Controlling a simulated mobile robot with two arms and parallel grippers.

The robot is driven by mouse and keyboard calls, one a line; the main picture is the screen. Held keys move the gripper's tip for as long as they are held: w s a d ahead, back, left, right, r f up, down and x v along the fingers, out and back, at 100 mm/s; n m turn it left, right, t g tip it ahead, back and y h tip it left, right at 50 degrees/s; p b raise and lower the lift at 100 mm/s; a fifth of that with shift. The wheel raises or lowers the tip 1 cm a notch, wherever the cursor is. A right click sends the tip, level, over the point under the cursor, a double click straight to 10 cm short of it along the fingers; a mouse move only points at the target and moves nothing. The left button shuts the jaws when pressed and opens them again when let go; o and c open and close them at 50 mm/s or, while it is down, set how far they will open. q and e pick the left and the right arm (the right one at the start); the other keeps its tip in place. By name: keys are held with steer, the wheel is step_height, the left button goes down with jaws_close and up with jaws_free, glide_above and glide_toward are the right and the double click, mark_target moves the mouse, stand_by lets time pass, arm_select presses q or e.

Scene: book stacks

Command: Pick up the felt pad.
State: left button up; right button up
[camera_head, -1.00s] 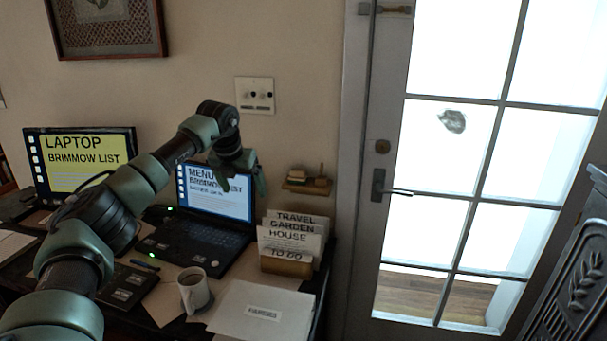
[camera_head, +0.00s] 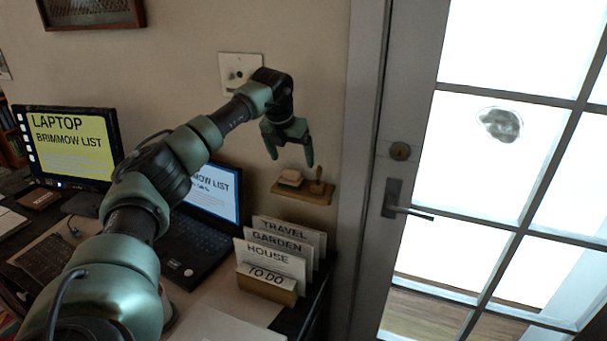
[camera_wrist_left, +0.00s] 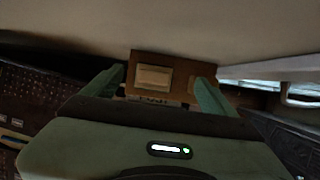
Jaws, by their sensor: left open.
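The felt pad seems to be the small pale, flat block (camera_head: 290,178) on the left part of a small wooden wall shelf (camera_head: 303,195). In the left wrist view the pad (camera_wrist_left: 154,77) shows as a light rectangle on the brown shelf (camera_wrist_left: 178,66), between my two fingers. My left gripper (camera_head: 290,160) is open and empty, its fingers pointing down just above the pad, apart from it. My right gripper is in neither view.
A wooden-handled item (camera_head: 318,184) stands on the shelf right of the pad. Below are a card holder (camera_head: 268,285) and a laptop (camera_head: 205,235) on the desk. A door with a handle (camera_head: 405,212) is at the right. A wall plate (camera_head: 240,70) is above.

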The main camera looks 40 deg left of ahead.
mark_target(291, 171)
arm_select(q)
steer(key=f, duration=0.1)
steer(key=f+p, duration=0.1)
steer(key=f, duration=0.1)
steer(key=shift+s+a+f, duration=0.2)
steer(key=shift+s+a, duration=0.05)
steer(key=p+x, duration=0.1)
steer(key=x, duration=0.2)
steer(key=shift+f, duration=0.4)
steer(key=c, duration=1.4)
steer(key=shift+c, duration=0.3)
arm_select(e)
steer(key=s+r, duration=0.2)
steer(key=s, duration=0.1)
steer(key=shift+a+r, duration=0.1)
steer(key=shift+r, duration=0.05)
arm_select(q)
steer(key=shift+w+r, duration=0.1)
steer(key=shift+r, duration=0.75)
step_height(291, 171, up, 18)
steer(key=b, duration=0.1)
steer(key=shift+r, duration=0.25)
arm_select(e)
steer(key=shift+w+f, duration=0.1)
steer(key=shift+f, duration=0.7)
